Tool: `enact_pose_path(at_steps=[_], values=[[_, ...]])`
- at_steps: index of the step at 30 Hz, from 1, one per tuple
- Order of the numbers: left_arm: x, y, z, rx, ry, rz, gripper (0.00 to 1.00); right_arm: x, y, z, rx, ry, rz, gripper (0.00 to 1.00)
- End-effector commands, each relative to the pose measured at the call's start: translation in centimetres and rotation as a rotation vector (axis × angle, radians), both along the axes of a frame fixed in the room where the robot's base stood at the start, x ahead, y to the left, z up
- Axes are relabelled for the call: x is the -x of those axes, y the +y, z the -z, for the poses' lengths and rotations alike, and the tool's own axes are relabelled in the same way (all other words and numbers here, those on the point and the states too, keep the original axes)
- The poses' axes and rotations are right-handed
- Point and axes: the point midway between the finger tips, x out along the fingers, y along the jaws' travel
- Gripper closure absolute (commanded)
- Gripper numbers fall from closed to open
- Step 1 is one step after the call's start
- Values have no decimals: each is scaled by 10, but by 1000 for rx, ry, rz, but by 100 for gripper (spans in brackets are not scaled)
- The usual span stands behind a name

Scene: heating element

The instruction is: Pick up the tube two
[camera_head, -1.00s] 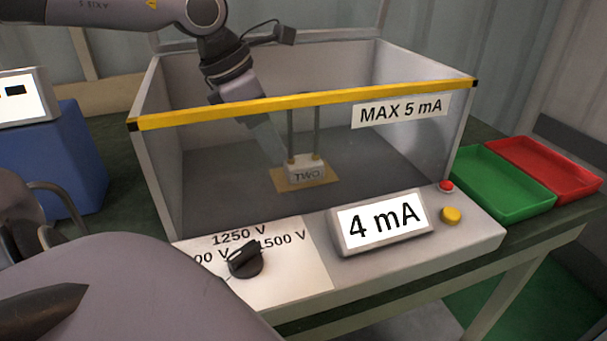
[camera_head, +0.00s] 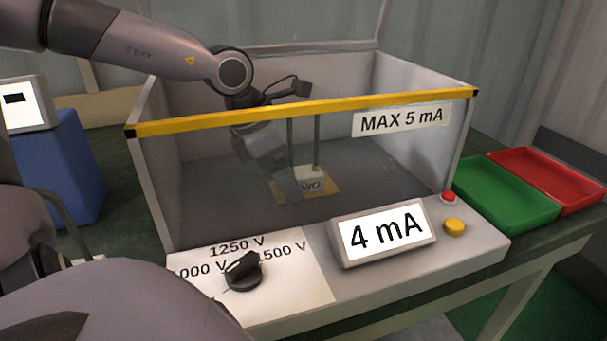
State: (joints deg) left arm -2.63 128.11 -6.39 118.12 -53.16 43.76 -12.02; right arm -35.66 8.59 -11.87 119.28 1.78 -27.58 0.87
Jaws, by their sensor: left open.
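Tube two (camera_head: 315,184) is a small pale block labelled "TWO", standing on a tan pad (camera_head: 331,192) on the floor of a clear-fronted box. Two thin upright rods rise at it. My left gripper (camera_head: 290,190) reaches down into the box and is seen through the front pane. It is open, with its fingers at the left side of tube two, covering the left part of the label. I cannot tell whether it touches the tube. My right gripper is not in view.
The test box has a yellow front rim (camera_head: 300,112). Its front panel carries a "4 mA" display (camera_head: 384,231), a black knob (camera_head: 243,271), a red button (camera_head: 449,197) and a yellow button (camera_head: 454,227). Green (camera_head: 505,200) and red (camera_head: 550,181) trays lie to the right.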

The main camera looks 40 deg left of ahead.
Motion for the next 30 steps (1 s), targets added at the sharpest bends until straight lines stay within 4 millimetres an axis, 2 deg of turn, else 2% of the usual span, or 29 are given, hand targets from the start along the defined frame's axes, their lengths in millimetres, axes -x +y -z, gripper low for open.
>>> enact_pose_path(at_steps=[1,2,6,7,8,20,26,30], values=[[0,0,0,0,0,0,23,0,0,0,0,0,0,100],[0,0,0,0,0,0,30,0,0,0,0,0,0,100],[0,0,0,0,0,0,76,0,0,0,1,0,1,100],[0,0,0,0,0,0,85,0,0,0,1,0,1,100],[0,0,0,0,0,0,90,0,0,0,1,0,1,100],[-1,0,-9,0,-4,-1,90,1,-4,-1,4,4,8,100],[-1,0,-36,0,-7,0,90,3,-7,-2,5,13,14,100],[-1,0,-70,0,-8,-1,90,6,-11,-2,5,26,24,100]])
